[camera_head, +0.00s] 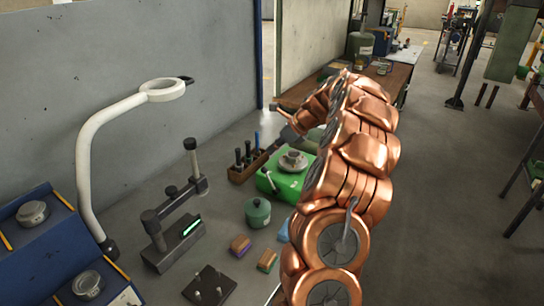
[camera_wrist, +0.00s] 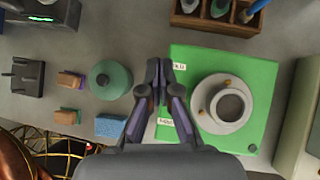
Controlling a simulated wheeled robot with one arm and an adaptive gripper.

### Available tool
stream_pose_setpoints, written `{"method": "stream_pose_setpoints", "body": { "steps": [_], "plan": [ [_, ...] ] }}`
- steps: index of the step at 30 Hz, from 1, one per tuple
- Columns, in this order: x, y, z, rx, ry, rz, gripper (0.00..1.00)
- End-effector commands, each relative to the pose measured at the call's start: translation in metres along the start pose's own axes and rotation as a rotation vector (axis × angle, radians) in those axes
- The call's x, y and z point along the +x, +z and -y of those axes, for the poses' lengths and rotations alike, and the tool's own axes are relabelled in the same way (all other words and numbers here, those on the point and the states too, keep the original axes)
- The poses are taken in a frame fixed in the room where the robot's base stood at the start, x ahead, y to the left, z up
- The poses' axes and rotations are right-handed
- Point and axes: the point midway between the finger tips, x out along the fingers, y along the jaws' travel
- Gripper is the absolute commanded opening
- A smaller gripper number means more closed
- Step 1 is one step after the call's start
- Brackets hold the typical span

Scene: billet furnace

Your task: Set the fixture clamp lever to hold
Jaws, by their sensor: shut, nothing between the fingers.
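The green fixture (camera_head: 290,181) stands on the grey bench with a pale round part (camera_head: 292,161) on top. A short lever with a pale end (camera_head: 270,181) shows at its near left corner in the head view. In the wrist view the green plate (camera_wrist: 246,143) carries the round part (camera_wrist: 226,104) and two small white labels, too small to read for certain. My gripper (camera_wrist: 159,66) is shut and empty, over the fixture's left edge between the labels. No lever shows clearly in the wrist view; the fingers may hide it. I cannot tell whether they touch it.
A teal lidded pot (camera_wrist: 109,79) stands just left of the fingers. A blue sponge (camera_wrist: 110,125) and small two-coloured blocks (camera_wrist: 69,80) lie nearby. A white lamp arm (camera_head: 88,160) rises at the left.

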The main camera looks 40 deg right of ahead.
Motion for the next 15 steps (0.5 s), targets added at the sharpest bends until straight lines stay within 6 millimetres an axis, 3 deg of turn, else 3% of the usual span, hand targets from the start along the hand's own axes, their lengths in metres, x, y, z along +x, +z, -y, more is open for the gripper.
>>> {"method": "stream_pose_setpoints", "body": {
  "steps": [15],
  "plan": [
    [-0.041, 0.042, 0.01, 0.001, -0.003, 0.001, 0.0]
  ]
}}
